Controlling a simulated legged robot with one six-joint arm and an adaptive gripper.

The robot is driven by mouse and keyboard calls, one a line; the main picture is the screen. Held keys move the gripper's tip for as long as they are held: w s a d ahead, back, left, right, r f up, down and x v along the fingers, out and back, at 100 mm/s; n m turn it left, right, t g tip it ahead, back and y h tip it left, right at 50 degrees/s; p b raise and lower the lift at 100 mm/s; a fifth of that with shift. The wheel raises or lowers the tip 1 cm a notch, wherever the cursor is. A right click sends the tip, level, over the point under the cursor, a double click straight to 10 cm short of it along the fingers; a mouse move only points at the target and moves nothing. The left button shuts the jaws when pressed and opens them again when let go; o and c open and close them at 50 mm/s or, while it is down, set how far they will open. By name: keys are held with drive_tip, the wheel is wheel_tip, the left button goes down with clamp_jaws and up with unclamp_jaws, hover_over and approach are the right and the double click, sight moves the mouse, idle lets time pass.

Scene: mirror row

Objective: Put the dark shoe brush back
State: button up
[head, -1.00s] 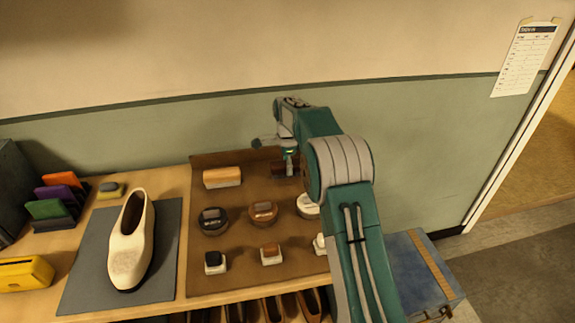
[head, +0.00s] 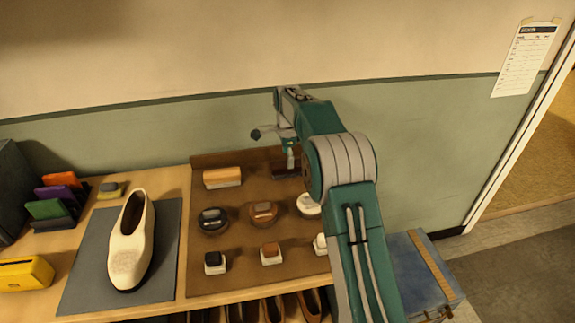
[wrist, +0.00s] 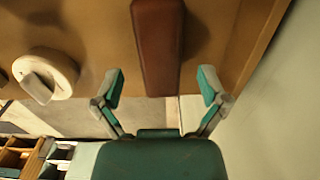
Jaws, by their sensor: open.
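The dark shoe brush (head: 284,176) lies at the back of the brown mat (head: 240,240), partly hidden by my arm in the head view. The wrist view shows its reddish-brown block (wrist: 157,45) lying on the mat. My gripper (wrist: 161,85) is open, with its two fingers spread wide to either side of the brush's line and nothing held between them. In the head view my gripper (head: 291,163) hangs just above the brush, apart from it. A light-coloured brush (head: 222,177) lies to the left on the same mat.
A white shoe (head: 131,240) stands on a grey mat at left. The wall (head: 420,130) is close behind; a blue box (head: 425,270) is at right.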

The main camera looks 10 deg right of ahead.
wheel_tip(320, 180, up, 9)
drive_tip(key=s+r+n+t, duration=0.2)
drive_tip(key=s+r+n, duration=0.35)
drive_tip(key=s, duration=0.45)
drive_tip(key=s+r+n+t, duration=0.1)
drive_tip(key=s+r+n, duration=0.3)
drive_tip(key=s+r, duration=0.5)
drive_tip(key=s+f+n+t, duration=0.1)
drive_tip(key=s+f+n, duration=0.3)
drive_tip(key=s, duration=0.7)
drive_tip(key=s+f+n+t, duration=0.1)
drive_tip(key=s+f+n, duration=0.3)
drive_tip(key=s, duration=0.8)
drive_tip(key=shift+f+t, duration=0.3)
drive_tip(key=shift+f, duration=0.35)
drive_tip(key=shift+o, duration=0.3)
drive_tip(key=shift+n, duration=0.25)
